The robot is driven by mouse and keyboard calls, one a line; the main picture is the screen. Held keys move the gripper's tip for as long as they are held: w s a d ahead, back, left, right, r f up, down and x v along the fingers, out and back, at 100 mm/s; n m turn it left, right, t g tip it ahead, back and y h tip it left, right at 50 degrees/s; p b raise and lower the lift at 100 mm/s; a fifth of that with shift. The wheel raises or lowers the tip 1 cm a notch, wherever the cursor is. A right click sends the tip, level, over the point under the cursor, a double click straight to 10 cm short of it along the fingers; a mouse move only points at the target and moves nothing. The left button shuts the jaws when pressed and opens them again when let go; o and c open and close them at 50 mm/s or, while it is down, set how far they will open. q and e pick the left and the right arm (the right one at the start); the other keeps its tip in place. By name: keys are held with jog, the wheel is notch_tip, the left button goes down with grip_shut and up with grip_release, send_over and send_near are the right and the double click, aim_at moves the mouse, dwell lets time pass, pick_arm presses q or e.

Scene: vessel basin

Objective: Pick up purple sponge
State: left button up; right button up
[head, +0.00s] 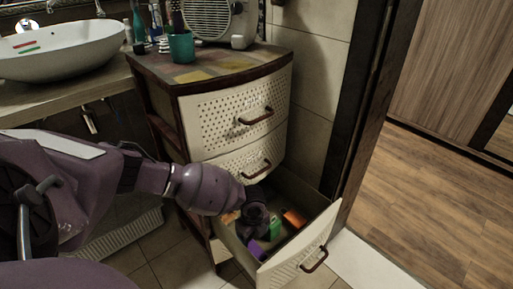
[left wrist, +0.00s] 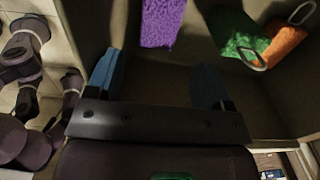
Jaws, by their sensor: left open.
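The purple sponge (head: 257,249) lies in the open bottom drawer, near its front. In the left wrist view the purple sponge (left wrist: 162,22) shows at the top, ahead of the fingers and cut by the frame edge. My left gripper (head: 258,228) reaches down into the drawer, behind the sponge. In the left wrist view its two blue fingers stand wide apart, and the left gripper (left wrist: 155,80) holds nothing between them. The sponge is apart from both fingers. My right gripper is not clearly shown.
The drawer (head: 312,249) also holds a green item (head: 275,228) and an orange item (head: 293,218), right of the sponge. The cabinet's upper drawers (head: 230,112) are shut above. A dark door frame (head: 357,100) stands to the right. A sink (head: 65,52) is at the left.

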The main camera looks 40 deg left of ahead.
aim_at(253, 250)
pick_arm(q)
notch_tip(253, 250, down, 3)
jog(key=shift+f+b, duration=0.1)
jog(key=shift+b, duration=0.25)
jog(key=shift+f, duration=0.25)
notch_tip(253, 250, down, 6)
jog(key=b, duration=0.2)
jog(key=shift+s+r+b, duration=0.15)
jog(key=shift+r+b, duration=0.1)
jog(key=shift+b, duration=0.05)
jog(key=shift+f, duration=0.5)
jog(key=shift+w, duration=0.2)
pick_arm(e)
jog(key=shift+w+d+f+m+t, duration=0.1)
jog(key=shift+d+f+m+t, duration=0.25)
jog(key=shift+t, duration=0.45)
jog(key=shift+r, duration=0.1)
pick_arm(q)
jog(key=c, duration=0.7)
jog(key=shift+r, duration=0.1)
